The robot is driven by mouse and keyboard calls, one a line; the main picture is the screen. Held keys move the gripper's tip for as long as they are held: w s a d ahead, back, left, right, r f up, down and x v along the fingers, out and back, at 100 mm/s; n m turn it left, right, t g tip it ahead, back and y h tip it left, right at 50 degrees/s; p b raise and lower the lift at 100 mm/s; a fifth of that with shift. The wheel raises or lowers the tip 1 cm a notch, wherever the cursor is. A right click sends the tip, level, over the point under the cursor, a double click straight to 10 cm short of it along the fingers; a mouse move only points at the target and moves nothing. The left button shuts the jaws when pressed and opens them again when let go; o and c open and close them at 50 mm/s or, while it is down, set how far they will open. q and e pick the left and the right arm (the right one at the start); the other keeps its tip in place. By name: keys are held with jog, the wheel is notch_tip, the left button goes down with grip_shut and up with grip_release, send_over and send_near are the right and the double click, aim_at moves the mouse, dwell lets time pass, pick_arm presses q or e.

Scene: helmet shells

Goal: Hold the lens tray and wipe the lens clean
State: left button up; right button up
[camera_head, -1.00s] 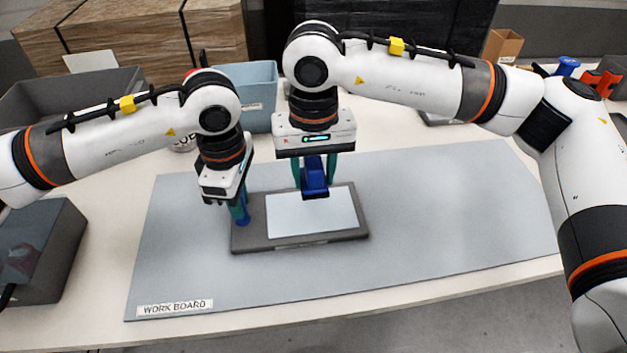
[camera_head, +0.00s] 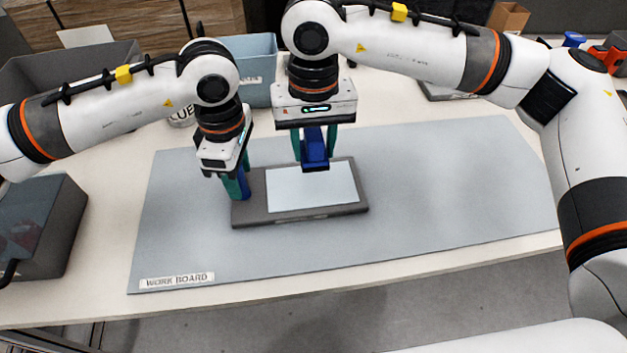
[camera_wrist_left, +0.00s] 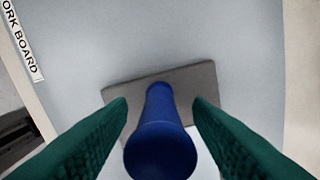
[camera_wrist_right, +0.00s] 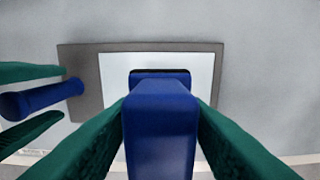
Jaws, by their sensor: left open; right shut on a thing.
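The lens tray (camera_head: 290,217) is a flat grey plate on the work board, with a pale rectangular lens (camera_head: 325,195) on it. A blue upright handle (camera_head: 243,183) stands at the tray's left end; it shows in the left wrist view (camera_wrist_left: 160,140). My left gripper (camera_head: 237,190) is open, its green fingers either side of the handle with gaps in the left wrist view. My right gripper (camera_head: 314,150) is shut on a blue wiper (camera_head: 315,160), over the lens's back part. In the right wrist view the wiper (camera_wrist_right: 160,120) has a dark base; I cannot tell whether it touches.
The grey-blue work board (camera_head: 450,190) is clear to the right of the tray. A blue bin (camera_head: 255,75) and a can (camera_head: 182,117) stand behind. A dark grey box (camera_head: 40,225) sits left of the board. Red and blue items (camera_head: 610,55) lie far right.

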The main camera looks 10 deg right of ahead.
aim_at(313, 131)
pick_arm(q)
notch_tip(313, 131, up, 12)
jog(key=shift+f, duration=0.1)
pick_arm(e)
jog(key=shift+r, duration=0.1)
pick_arm(q)
notch_tip(313, 131, up, 7)
jog(key=p, duration=0.4)
pick_arm(e)
jog(key=shift+r, duration=2.1)
